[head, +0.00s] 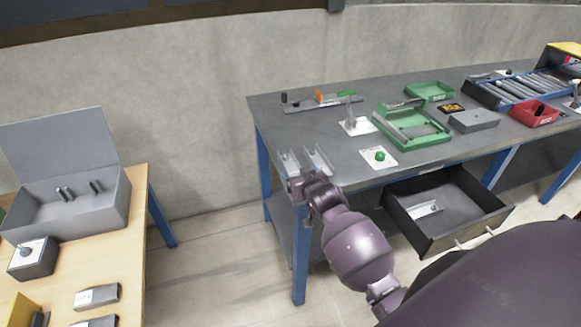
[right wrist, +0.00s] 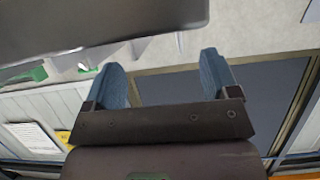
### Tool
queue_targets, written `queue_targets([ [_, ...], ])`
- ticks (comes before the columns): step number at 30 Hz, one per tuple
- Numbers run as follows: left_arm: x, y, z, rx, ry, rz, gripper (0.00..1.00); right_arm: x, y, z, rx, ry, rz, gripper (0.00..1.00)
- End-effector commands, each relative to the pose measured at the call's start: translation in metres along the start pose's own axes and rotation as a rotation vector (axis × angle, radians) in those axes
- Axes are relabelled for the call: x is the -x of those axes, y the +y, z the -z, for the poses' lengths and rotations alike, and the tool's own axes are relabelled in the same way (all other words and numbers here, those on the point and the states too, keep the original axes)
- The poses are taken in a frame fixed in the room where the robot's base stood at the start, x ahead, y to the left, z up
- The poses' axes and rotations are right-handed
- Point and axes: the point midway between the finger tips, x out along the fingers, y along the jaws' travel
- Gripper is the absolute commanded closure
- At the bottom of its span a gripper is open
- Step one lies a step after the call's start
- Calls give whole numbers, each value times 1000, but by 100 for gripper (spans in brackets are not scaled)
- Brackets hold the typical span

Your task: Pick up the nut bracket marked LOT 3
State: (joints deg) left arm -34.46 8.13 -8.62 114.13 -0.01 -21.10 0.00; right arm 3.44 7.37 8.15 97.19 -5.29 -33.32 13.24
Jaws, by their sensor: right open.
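No LOT 3 marking is legible, so I cannot tell which piece is the nut bracket. A small pale metal piece (head: 425,209) lies in the open drawer (head: 468,228) under the grey workbench. Grey blocks with light labels (head: 97,297) lie on the wooden table at the left. My right gripper (head: 304,158) is open and empty at the workbench's front left corner, left of the drawer. Its two blue fingers show apart in the right wrist view (right wrist: 163,78), with nothing between them. My left gripper is out of view.
The grey workbench (head: 300,110) carries a green tray (head: 440,137), a green button on a white plate (head: 380,156), a red bin (head: 534,113) and a roller rack (head: 520,88). A grey open-lidded box (head: 80,215) stands on the wooden table (head: 140,190). Floor between the tables is clear.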

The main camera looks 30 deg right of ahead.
Motion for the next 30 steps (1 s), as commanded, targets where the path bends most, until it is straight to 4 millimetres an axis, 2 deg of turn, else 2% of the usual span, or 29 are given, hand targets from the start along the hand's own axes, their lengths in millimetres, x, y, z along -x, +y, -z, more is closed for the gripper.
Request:
queue_targets([
  [3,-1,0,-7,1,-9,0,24,-17,1,-2,1,-1,0,19],
  [7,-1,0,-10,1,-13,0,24,-29,1,-2,1,-1,0,19],
  [17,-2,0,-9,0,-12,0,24,-34,1,-2,0,0,0,19],
  [27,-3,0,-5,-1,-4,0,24,-33,1,-2,0,-1,0,71],
  [28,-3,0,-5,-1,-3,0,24,-33,1,-2,0,-1,0,75],
  [30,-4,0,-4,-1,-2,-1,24,-33,0,-1,0,0,0,75],
])
